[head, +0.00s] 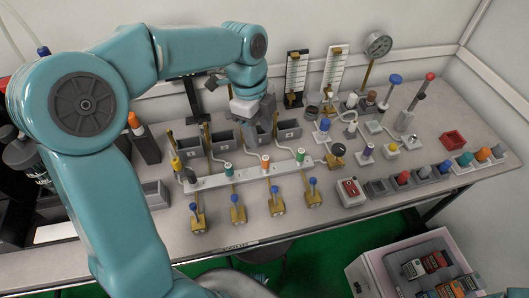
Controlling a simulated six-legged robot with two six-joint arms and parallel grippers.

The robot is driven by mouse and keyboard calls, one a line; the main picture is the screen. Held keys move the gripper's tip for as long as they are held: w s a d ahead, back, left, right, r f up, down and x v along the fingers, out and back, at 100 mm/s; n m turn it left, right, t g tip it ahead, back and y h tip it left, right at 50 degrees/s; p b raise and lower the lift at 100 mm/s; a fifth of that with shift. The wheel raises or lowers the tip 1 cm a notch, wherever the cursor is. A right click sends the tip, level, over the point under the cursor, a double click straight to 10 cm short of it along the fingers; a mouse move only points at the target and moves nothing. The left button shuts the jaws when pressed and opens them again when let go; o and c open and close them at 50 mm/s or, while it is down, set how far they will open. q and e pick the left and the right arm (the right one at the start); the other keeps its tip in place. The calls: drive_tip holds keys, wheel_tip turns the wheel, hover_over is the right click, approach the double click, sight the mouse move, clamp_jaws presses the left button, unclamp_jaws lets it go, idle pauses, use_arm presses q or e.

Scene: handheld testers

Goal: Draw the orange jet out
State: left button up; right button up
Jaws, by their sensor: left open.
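The orange jet (265,162) stands upright in the long white bar (245,172) near the middle of the table. It has an orange band and a pale top. Green-topped jets stand in the same bar, one on its left (228,170) and one on its right (300,156). My left gripper (262,113) is open, above and behind the bar near the grey bins, apart from the orange jet. Its fingers are small and partly hidden by its own wrist. My right gripper is not in view.
Grey bins (289,130) stand behind the bar. Blue-handled brass valves (237,210) stand in front. A red-buttoned box (349,191) is to the right. A black holder with an orange-topped item (139,136) stands at left. A pink-rimmed crate (368,277) is at lower right.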

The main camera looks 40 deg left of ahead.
sight(265, 158)
use_arm(q)
drive_tip(key=f, duration=0.3)
drive_tip(key=d+f+b, duration=0.1)
drive_tip(key=f, duration=0.2)
drive_tip(key=d+f, duration=0.1)
drive_tip(key=f, duration=0.3)
drive_tip(key=shift+s, duration=0.1)
drive_tip(key=shift+a+f, duration=0.1)
drive_tip(key=shift+f, duration=0.1)
clamp_jaws()
